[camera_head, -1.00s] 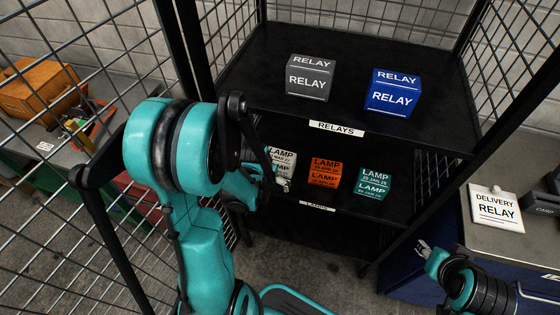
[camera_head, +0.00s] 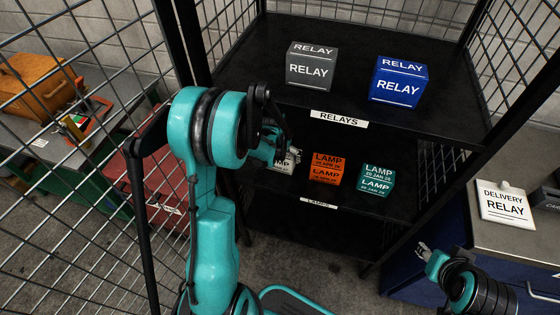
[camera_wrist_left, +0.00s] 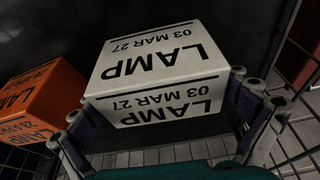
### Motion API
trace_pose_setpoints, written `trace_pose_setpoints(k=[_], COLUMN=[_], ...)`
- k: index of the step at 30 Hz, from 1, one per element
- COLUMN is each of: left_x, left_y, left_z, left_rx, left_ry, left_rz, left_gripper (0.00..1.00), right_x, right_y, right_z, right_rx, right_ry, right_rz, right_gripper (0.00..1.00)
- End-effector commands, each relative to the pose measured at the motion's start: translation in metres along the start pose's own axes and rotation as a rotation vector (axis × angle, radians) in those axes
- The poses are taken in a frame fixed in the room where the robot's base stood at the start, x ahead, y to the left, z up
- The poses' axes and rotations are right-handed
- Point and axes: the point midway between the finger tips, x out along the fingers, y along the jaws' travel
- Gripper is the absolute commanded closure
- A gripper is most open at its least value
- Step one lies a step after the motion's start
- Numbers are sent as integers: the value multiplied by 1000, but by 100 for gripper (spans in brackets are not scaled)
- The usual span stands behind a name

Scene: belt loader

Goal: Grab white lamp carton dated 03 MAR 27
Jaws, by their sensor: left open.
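The white lamp carton (camera_head: 283,164) stands on the lower shelf, mostly hidden by my left arm in the head view. In the left wrist view the carton (camera_wrist_left: 160,62) reads LAMP 03 MAR 27, upside down. My left gripper (camera_wrist_left: 160,95) is open, with its fingers on either side of the near part of the carton; whether they touch it I cannot tell. In the head view this gripper (camera_head: 283,152) is at the carton, partly hidden. My right gripper (camera_head: 424,250) is at the lower right, away from the shelves, too small to read.
An orange lamp carton (camera_head: 327,169) stands close beside the white one, and a teal lamp carton (camera_head: 376,180) further right. Grey (camera_head: 311,66) and blue (camera_head: 398,82) relay boxes sit on the upper shelf (camera_head: 345,85) above. Wire mesh and posts flank the shelves.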

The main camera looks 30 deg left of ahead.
Motion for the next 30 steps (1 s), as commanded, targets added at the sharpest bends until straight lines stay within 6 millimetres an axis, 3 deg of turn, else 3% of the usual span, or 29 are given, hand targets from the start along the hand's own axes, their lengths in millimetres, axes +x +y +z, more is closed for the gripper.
trace_pose_setpoints(k=[3, 11, 16, 30], left_x=[15, 16, 16, 6], left_y=[0, 0, 0, 0], left_z=[1, 0, 0, -2], left_rx=[0, 0, 0, 0], left_ry=[0, 0, 0, 0], left_rz=[0, 0, 0, 0], left_gripper=[0, 0, 39, 39], right_x=[6, 6, 6, 0], right_y=[0, 0, 0, 0], right_z=[4, 4, 4, 0], right_rx=[0, 0, 0, 0], right_ry=[0, 0, 0, 0], right_rz=[0, 0, 0, 0], right_gripper=[60, 60, 60, 60])
